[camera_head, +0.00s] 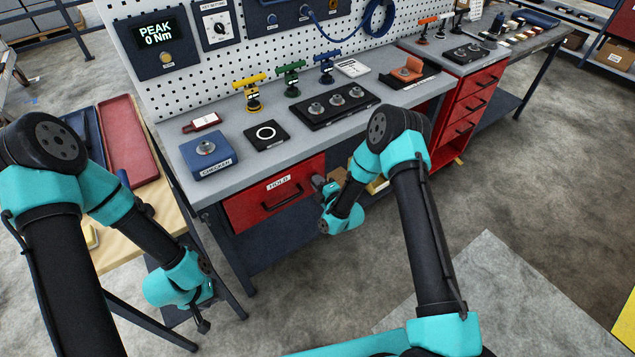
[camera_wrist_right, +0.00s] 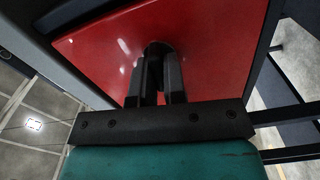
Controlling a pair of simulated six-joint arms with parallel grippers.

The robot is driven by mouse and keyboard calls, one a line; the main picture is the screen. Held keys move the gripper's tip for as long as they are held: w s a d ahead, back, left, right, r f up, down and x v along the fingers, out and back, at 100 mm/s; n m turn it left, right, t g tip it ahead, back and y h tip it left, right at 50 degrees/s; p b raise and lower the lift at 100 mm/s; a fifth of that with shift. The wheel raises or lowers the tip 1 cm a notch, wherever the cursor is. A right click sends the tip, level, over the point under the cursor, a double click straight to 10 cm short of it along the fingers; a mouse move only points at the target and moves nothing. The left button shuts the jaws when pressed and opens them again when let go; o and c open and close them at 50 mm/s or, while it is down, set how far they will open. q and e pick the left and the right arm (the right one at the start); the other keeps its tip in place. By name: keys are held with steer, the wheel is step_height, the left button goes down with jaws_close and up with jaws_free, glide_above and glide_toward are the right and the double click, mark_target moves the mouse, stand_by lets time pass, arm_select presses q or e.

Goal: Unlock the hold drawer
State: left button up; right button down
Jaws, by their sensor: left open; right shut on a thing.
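The red HOLD drawer (camera_head: 245,208) is under the near end of the workbench, with a white label and a black handle (camera_head: 283,197). It looks closed. My right gripper (camera_head: 321,184) is at the right end of the drawer front. In the right wrist view the red drawer front (camera_wrist_right: 215,50) fills the middle. There the fingers (camera_wrist_right: 160,65) are shut on a small dark round part (camera_wrist_right: 158,47) at the red face, mostly hidden between the tips. I cannot tell whether it is turned. My left gripper (camera_head: 203,323) hangs low at the left, open and away from the drawer.
A wooden side table with a red tray (camera_head: 127,140) stands left. The floor right of the bench is open.

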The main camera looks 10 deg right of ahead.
steer(key=shift+n, duration=0.8)
steer(key=c, duration=1.2)
jaws_free()
steer(key=v, duration=1.7)
steer(key=shift+s+d, duration=0.1)
steer(key=shift+s, duration=0.1)
